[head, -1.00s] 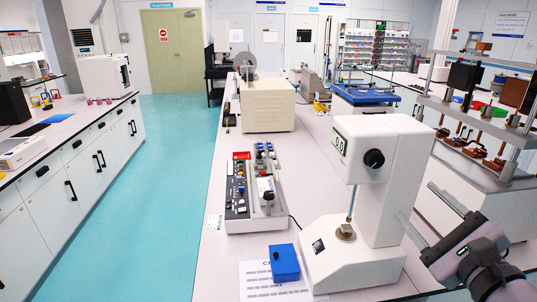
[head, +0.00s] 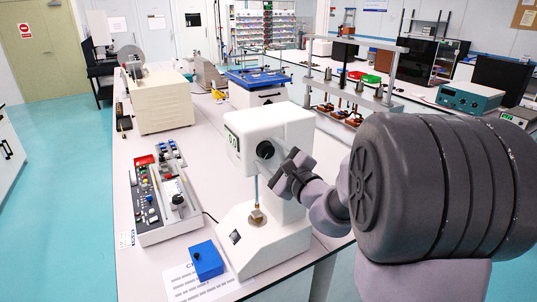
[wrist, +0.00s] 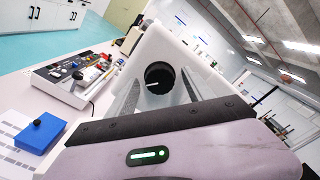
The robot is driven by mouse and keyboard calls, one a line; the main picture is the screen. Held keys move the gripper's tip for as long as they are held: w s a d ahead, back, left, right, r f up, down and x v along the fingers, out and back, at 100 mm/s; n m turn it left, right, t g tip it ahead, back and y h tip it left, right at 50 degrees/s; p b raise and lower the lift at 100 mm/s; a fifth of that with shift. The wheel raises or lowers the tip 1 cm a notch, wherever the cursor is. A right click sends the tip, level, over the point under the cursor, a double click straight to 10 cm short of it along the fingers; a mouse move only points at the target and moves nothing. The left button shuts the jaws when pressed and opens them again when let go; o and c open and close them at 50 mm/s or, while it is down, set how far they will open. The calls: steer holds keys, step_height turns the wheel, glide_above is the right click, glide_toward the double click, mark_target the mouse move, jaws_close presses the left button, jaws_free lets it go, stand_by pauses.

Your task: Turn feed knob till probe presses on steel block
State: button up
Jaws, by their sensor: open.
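The white insertion tester (head: 275,130) stands on the bench with its black feed knob (head: 265,149) on the head's face. In the wrist view the knob (wrist: 159,78) has a white pointer line. My gripper (head: 287,165) is open in front of the knob. In the wrist view its fingers lie on either side of the knob; I cannot tell whether they touch it. The thin probe (head: 256,187) hangs above the small steel block (head: 257,216) on the base. Contact between them is too small to tell. The display (head: 232,142) is unreadable now.
A control panel (head: 160,195) with switches stands to the left. My arm fills the right side. A beige machine (head: 160,103) is behind.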

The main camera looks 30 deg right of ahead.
jaws_close()
steer(key=shift+m, duration=0.3)
steer(key=m+p, duration=0.3)
steer(key=m, duration=0.2)
steer(key=shift+r+m, duration=0.1)
steer(key=shift+m, duration=0.2)
steer(key=m+p, duration=0.2)
steer(key=m, duration=0.1)
steer(key=shift+a+m+p, duration=0.1)
steer(key=shift+m+p, duration=1.1)
steer(key=shift+m, duration=0.4)
jaws_free()
